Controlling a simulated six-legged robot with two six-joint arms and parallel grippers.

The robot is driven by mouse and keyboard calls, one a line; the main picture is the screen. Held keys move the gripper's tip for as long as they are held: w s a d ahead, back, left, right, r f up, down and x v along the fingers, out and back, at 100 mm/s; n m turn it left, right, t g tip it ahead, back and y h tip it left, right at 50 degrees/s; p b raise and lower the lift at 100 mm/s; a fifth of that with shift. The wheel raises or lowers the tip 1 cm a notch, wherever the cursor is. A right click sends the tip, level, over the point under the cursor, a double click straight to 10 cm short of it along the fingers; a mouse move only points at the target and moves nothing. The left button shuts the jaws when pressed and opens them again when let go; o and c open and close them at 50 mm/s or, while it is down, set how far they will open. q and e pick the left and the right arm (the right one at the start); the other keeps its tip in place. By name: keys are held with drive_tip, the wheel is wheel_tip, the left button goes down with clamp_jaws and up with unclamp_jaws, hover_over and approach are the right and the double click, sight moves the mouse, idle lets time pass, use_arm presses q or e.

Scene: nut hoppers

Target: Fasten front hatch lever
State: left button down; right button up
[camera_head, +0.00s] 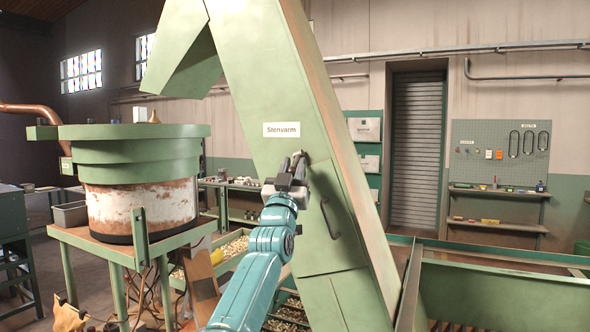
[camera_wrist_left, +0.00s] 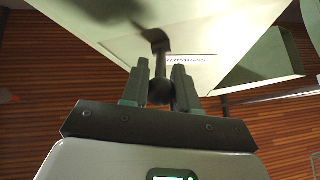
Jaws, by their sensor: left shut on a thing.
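My left gripper (camera_head: 288,174) is at the green sloping housing, just below its white label (camera_head: 282,130). Its jaws are shut on the hatch lever (camera_head: 300,157), of which only the pale upper end shows past the fingers. In the left wrist view the dark lever (camera_wrist_left: 157,42) runs down from the panel, and its round knob (camera_wrist_left: 160,92) sits between the two fingers of my left gripper (camera_wrist_left: 160,78). The front hatch (camera_head: 340,225) lies on the housing right of my arm and has a dark bar handle (camera_head: 329,219). My right gripper is not in view.
A green round hopper (camera_head: 135,150) stands on a frame to the left. Trays of nuts (camera_head: 236,246) lie behind my arm. A large green bin (camera_head: 500,285) fills the lower right. A pegboard (camera_head: 500,152) and shelves are at the back wall.

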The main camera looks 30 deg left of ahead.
use_arm(q)
drive_tip(key=shift+w+f, duration=0.25)
drive_tip(key=shift+f, duration=0.2)
drive_tip(key=c, duration=1.2)
unclamp_jaws()
drive_tip(key=shift+s, duration=0.1)
drive_tip(key=shift+o, duration=0.2)
drive_tip(key=shift+a, duration=0.1)
drive_tip(key=shift+r, duration=0.15)
